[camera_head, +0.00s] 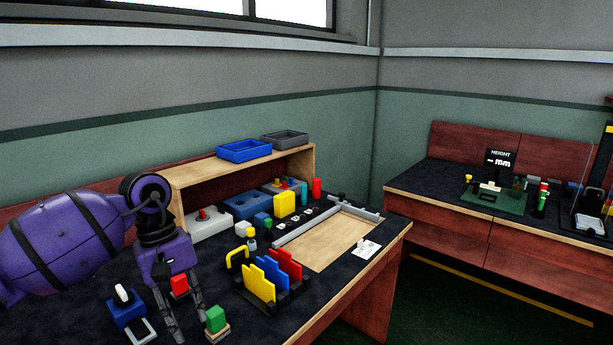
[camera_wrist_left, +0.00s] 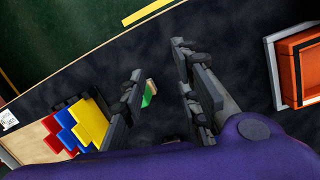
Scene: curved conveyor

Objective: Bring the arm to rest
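My left arm comes in from the left in the head view, and its purple wrist points down over the near part of the dark workbench. My left gripper (camera_head: 190,322) has its two fingers apart with nothing between them. In the left wrist view the left gripper (camera_wrist_left: 158,62) also shows spread fingers over the dark bench top. A green block (camera_head: 216,320) on a small wooden base stands just right of the fingers. It is partly hidden behind one finger in the left wrist view (camera_wrist_left: 149,92). My right gripper is in neither view.
A rack of yellow, blue and red plates (camera_head: 268,277) stands right of the gripper. A red block (camera_head: 180,284) and a blue block with a white piece (camera_head: 125,306) are close to the fingers. A wooden shelf (camera_head: 240,172) carries blue and grey trays. An orange bin (camera_wrist_left: 301,72) shows in the left wrist view.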

